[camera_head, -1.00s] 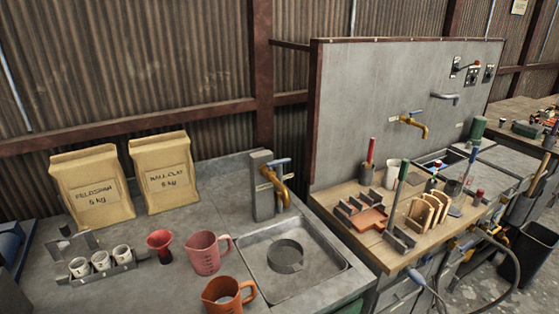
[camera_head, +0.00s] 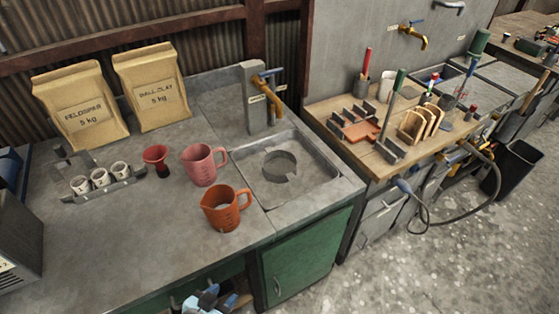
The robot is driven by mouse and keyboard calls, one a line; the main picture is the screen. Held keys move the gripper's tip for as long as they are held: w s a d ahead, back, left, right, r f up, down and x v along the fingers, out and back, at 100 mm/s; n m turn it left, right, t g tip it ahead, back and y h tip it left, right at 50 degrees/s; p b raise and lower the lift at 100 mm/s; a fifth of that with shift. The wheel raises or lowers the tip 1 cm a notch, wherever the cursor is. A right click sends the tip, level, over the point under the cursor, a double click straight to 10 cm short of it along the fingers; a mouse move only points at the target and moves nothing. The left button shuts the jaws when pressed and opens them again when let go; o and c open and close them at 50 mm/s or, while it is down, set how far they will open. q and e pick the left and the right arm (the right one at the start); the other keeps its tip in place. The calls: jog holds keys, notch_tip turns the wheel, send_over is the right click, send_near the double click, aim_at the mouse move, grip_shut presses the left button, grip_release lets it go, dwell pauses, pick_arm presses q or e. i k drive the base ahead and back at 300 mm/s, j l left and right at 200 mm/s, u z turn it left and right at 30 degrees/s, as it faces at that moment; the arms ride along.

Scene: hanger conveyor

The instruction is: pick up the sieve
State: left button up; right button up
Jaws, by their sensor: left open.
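The sieve looks to be the round grey metal ring (camera_head: 279,165) lying in the shallow sink basin (camera_head: 318,190), with a small tab at its rim. Its mesh cannot be made out. My left gripper (camera_head: 212,298) shows only in part at the bottom edge, grey with blue parts. It is open, in front of and below the counter's front edge, well apart from the sieve. My right gripper is out of the picture.
An orange jug (camera_head: 222,209) and a pink jug (camera_head: 202,165) stand left of the sink. A red funnel (camera_head: 156,158) and a rack of small cups (camera_head: 100,180) are farther left. A brass tap (camera_head: 272,97) stands behind the sink. The front-left counter is clear.

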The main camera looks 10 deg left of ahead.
aim_at(278, 167)
jog(key=i+l, duration=0.2)
jog(key=l, duration=0.15)
jog(key=i+l, duration=0.15)
jog(key=l, duration=0.15)
jog(key=i+l, duration=0.2)
jog(key=l, duration=0.15)
jog(key=i+l, duration=0.2)
jog(key=l+u, duration=0.15)
jog(key=u, duration=0.3)
jog(key=i+l+u, duration=0.1)
jog(key=u, duration=0.35)
jog(key=l+u, duration=0.2)
jog(key=u, duration=0.25)
jog(key=i+j+u, duration=0.35)
jog(key=u, duration=0.15)
jog(key=j, duration=0.1)
